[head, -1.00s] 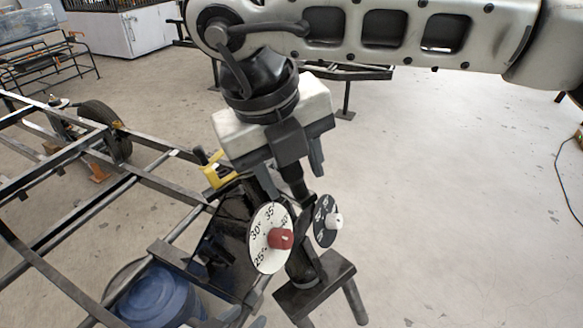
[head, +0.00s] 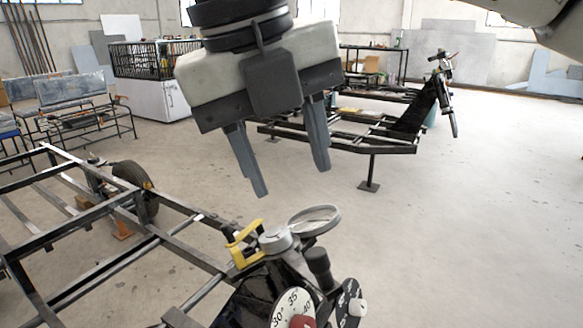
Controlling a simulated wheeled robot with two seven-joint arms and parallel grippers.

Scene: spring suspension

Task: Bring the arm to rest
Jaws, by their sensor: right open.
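My right gripper (head: 290,180) hangs in the upper middle of the head view, its two grey fingers pointing down, apart and with nothing between them. It is in the air above a dial stand that shows at the bottom. The stand carries a white dial (head: 292,308) with a red knob (head: 302,321) and a dark dial (head: 350,304) with a white knob (head: 357,307). A grey ring (head: 314,221) and a yellow part (head: 243,246) sit at its top. The fingers look apart from all of these. My left gripper is not in view.
A black steel frame (head: 100,212) with a wheel (head: 135,188) fills the left. Another frame (head: 340,142) stands behind the gripper. A white cabinet (head: 160,101) and benches (head: 85,110) are at the back left. The floor at the right (head: 480,220) is clear.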

